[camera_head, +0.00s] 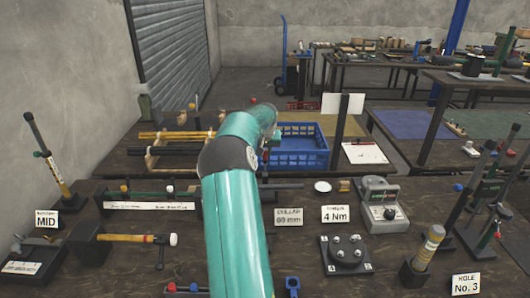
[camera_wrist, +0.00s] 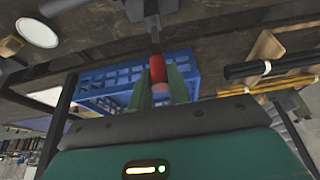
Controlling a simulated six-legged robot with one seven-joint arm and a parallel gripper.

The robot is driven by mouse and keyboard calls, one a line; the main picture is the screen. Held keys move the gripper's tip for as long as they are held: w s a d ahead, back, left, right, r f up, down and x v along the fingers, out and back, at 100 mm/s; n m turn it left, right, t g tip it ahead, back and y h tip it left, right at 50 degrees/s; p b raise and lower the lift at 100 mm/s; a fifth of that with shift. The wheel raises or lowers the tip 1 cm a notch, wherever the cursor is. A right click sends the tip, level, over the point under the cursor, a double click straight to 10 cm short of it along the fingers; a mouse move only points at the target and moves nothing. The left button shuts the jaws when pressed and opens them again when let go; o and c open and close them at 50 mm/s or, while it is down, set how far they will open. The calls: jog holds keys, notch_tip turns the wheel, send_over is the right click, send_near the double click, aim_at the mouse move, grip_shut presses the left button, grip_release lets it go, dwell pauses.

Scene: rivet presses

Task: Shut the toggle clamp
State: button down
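A red handle grip (camera_wrist: 158,70) on a thin metal rod shows in the wrist view. It looks like the handle of the toggle clamp. The rod runs up the picture to a metal part (camera_wrist: 142,8) over the dark bench. My gripper (camera_wrist: 160,82) has its two green fingers on either side of the red grip, with no gap visible between them and it. In the head view my teal arm reaches forward over the bench, and the gripper end is mostly hidden behind it. The clamp's body and pad cannot be made out there.
A blue crate (camera_head: 315,157) stands behind the bench (camera_head: 300,245). Upright lever tools stand at the right. Black and yellow rods (camera_wrist: 270,85) lie beside the gripper.

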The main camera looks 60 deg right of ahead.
aim_at(266, 159)
jog(key=shift+a, duration=0.15)
jog(key=shift+s+a+t+h, duration=0.5)
jog(key=shift+a+h, duration=0.2)
jog(key=shift+h, duration=0.2)
jog(key=shift+s+a+f+t+h, duration=0.2)
jog(key=shift+s+a+t+h, duration=0.1)
jog(key=shift+a+h, duration=0.25)
jog(key=shift+s+a+f+t+h, duration=0.15)
jog(key=shift+s+a+t+h, duration=0.1)
jog(key=shift+a+h, duration=0.25)
jog(key=shift+s+a+f+t+h, duration=0.3)
jog(key=shift+a+f+t+h, duration=0.3)
jog(key=shift+h, duration=0.4)
jog(key=shift+s+a+f+t+h, duration=0.25)
jog(key=shift+a+f+t+h, duration=0.15)
jog(key=shift+a+h, duration=0.45)
jog(key=shift+d, duration=0.15)
jog(key=c, duration=1.3)
grip_release()
jog(key=shift+f, duration=0.1)
